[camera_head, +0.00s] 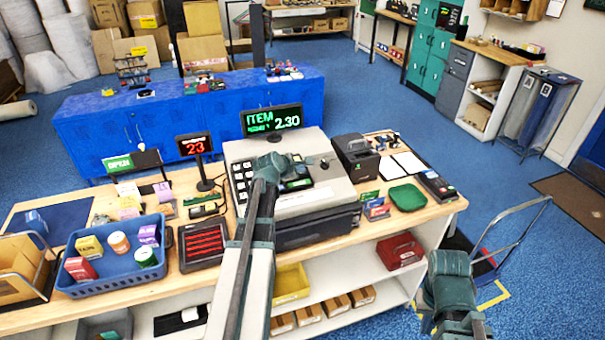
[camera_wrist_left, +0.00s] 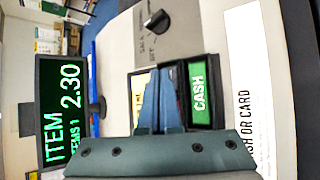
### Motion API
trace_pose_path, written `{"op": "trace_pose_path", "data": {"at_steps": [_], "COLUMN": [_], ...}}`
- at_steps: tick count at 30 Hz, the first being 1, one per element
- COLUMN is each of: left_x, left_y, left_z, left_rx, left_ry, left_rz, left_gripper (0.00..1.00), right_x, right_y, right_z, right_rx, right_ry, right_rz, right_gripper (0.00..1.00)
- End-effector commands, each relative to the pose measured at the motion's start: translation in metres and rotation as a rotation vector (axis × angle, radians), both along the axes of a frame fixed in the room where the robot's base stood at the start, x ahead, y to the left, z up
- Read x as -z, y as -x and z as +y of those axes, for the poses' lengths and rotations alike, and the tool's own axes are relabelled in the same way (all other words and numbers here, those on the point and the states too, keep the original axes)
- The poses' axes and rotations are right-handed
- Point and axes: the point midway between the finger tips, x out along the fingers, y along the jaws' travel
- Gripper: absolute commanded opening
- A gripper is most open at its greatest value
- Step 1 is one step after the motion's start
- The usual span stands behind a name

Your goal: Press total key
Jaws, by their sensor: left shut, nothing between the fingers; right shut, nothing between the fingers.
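The cash register (camera_head: 325,180) stands on the counter, and its display (camera_head: 272,121) reads ITEM 2.30. My left gripper (camera_head: 282,163) is shut and empty over the register's key panel. In the left wrist view its closed fingers (camera_wrist_left: 158,95) reach over a dark-framed key block. A green CASH key (camera_wrist_left: 199,97) shows just right of the fingers. A pale yellow key (camera_wrist_left: 141,84) shows left of them, mostly hidden, its label unreadable. I cannot tell whether the fingertips touch a key. My right gripper (camera_head: 450,275) is shut, low at the right, away from the register.
A black knob (camera_wrist_left: 157,22) sits on the register top. A red 23 display (camera_head: 194,144) and a blue basket of goods (camera_head: 112,285) stand to the left. A printer (camera_head: 355,157), green dish (camera_head: 407,197) and card terminal (camera_head: 437,187) stand to the right.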

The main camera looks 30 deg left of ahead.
Motion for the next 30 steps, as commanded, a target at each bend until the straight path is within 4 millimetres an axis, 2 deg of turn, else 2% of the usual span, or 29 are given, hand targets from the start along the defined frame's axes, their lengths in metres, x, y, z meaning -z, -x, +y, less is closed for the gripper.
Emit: {"op": "trace_pose_path", "data": {"at_steps": [30], "left_x": [0.0092], "left_y": [-0.0011], "left_z": [0.0017], "left_rx": [0.001], "left_ry": [-0.001], "left_rz": [0.002], "left_gripper": [0.00], "right_x": [0.0089], "right_y": [0.0000], "right_z": [0.0000], "right_rx": [0.000], "right_ry": [0.000], "right_rz": [0.000], "right_gripper": [0.00]}}
